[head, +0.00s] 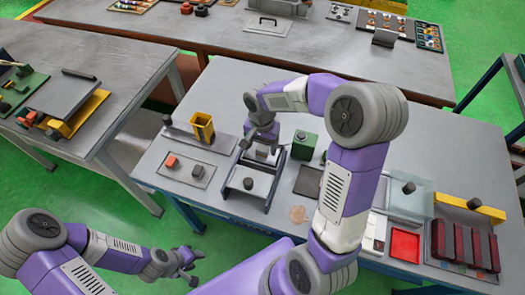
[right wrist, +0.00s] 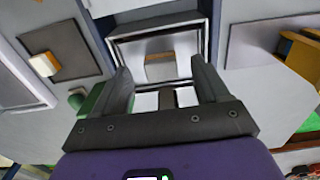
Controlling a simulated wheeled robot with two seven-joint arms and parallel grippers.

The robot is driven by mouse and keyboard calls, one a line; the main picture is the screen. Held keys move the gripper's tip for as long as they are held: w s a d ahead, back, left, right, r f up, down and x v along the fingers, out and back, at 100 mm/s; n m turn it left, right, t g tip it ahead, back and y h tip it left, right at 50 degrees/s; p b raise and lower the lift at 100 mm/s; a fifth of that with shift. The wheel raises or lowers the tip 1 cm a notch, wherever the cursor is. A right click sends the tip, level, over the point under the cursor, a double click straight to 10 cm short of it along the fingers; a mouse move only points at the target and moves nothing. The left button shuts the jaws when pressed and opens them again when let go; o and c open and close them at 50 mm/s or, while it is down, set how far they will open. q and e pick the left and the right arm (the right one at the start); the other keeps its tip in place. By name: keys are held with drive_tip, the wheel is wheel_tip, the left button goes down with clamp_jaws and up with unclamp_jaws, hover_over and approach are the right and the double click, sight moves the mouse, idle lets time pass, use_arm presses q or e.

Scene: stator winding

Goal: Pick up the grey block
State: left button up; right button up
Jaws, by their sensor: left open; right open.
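A small grey block (right wrist: 160,69) lies on a framed metal fixture, between and beyond my right fingertips in the right wrist view. One of its sides looks tan. In the head view the grey block (head: 262,151) is just under my right gripper (head: 260,138) and partly hidden by it. My right gripper is open, its fingers pointing down to either side of the block; contact cannot be told. My left gripper (head: 192,268) is open and empty, low in front of the table, away from the block.
A yellow bin (head: 203,128) stands left of the fixture (head: 265,186) and a green box (head: 304,145) right of it. A small tray (head: 187,171) carries an orange block (head: 171,162). Dark red blocks (head: 463,244) and a red tray (head: 405,246) are at the right.

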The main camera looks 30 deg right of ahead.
wheel_tip(320, 180, down, 2)
drive_tip(key=shift+f, duration=0.1)
drive_tip(key=c, duration=1.2)
